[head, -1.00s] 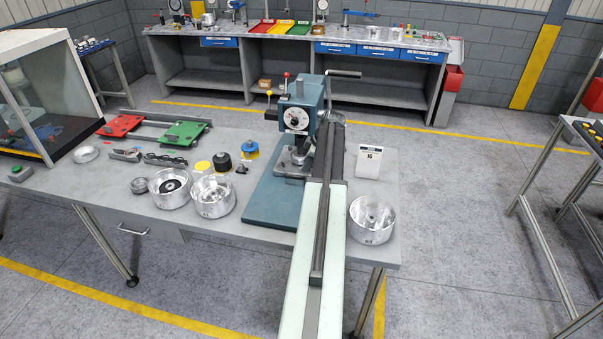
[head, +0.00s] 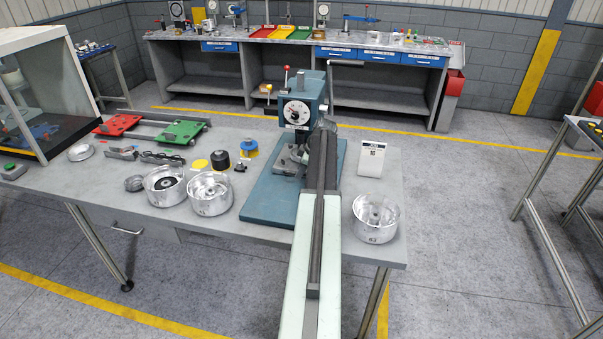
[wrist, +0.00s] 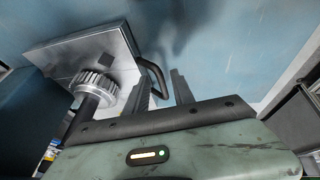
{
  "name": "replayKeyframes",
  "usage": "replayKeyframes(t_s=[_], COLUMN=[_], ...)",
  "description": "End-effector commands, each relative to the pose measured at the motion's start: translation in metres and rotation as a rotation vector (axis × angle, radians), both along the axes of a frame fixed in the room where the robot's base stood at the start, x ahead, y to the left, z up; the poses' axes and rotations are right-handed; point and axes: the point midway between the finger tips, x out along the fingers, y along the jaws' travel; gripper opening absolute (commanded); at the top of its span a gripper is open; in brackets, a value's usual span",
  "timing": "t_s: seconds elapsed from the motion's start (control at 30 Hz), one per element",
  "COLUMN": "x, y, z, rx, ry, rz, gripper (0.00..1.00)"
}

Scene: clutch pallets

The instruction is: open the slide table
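I take the slide table to be the grey metal plate under the blue press (head: 300,112). In the wrist view the plate (wrist: 80,52) shows at upper left, over a blue base, with a dark loop handle (wrist: 154,72) on its right side. My gripper (wrist: 160,76) has its two dark fingers apart, with the handle close to the fingertips. The handle partly overlaps the gap between them, and I cannot tell if it touches a finger. In the head view my arm hides the fingers and handle.
Several metal drums stand on the workbench, one (head: 210,193) left of the press and one (head: 376,218) right of my arm. A white display box (head: 371,160) stands right of the press. Red (head: 118,125) and green (head: 180,132) plates lie at left.

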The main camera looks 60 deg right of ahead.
Motion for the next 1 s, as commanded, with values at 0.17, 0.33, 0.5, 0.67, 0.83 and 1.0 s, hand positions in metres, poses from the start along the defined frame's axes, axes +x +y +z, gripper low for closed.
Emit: replayKeyframes(t_s=[0.17,0.33,0.5,0.67,0.83,1.0], x=[-0.0004,-0.0006,-0.0009,-0.0011,-0.0014,-0.0016], y=[-0.0001,-0.0001,-0.0002,-0.0001,-0.0003,-0.0004], z=[0.0002,0.0002,0.0000,0.0000,-0.0001,0.0000], rx=[0.000,0.001,0.001,0.001,0.001,0.001], ry=[0.000,0.000,0.000,0.001,0.001,0.001], rz=[0.000,-0.001,-0.001,-0.001,-0.002,-0.002], gripper=[0.00,0.00,0.00,0.00,0.00,0.00])
